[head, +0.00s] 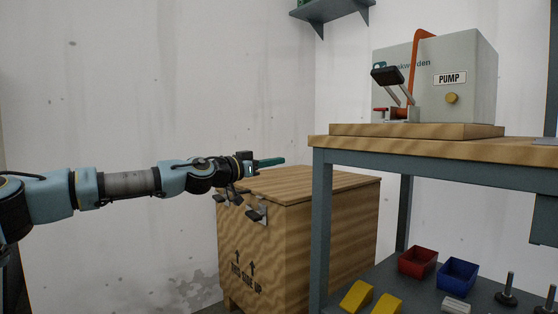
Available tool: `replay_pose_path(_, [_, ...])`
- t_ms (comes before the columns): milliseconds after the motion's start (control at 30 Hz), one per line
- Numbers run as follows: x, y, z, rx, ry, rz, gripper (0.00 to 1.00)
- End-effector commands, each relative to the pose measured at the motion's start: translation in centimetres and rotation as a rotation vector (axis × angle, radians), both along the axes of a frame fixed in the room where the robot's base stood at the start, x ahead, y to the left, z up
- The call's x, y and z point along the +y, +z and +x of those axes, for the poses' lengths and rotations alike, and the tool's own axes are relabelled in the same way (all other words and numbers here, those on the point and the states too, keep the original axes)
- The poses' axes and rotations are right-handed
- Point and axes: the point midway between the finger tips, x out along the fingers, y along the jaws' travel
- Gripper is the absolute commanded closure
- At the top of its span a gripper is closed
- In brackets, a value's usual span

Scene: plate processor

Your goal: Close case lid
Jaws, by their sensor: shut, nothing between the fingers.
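The wooden case (250,255) stands on the floor left of the workbench, with arrows and dark lettering on its front. Its lid (320,183) lies flat over the top and looks down; I cannot tell whether a small gap is left. Two metal latches (257,213) show at the front upper edge, partly behind my arm. My gripper (280,161) is shut and empty. It points right, over the back left part of the lid; I cannot tell whether it touches it.
The workbench (430,147) stands close on the right, with a pump (465,85) on a wooden base. Its lower shelf holds a red bin (417,262), a blue bin (457,274) and yellow wedges (357,296). A wall shelf (330,10) hangs above. The wall behind is bare.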

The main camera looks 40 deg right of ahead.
Motion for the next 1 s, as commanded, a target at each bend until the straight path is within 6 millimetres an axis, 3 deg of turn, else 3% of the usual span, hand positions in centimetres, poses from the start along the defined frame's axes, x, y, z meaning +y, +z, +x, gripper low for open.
replay_pose_path(33, [0.2,-1.6,0.0,-0.005,0.000,0.001,1.00])
replay_pose_path(100, [0.4,-2.6,-0.1,-0.005,-0.001,0.002,1.00])
replay_pose_path(333, [0.8,-4.9,0.0,-0.003,0.000,0.002,1.00])
replay_pose_path(1000, [0.9,-5.6,0.0,-0.003,-0.001,0.003,1.00])
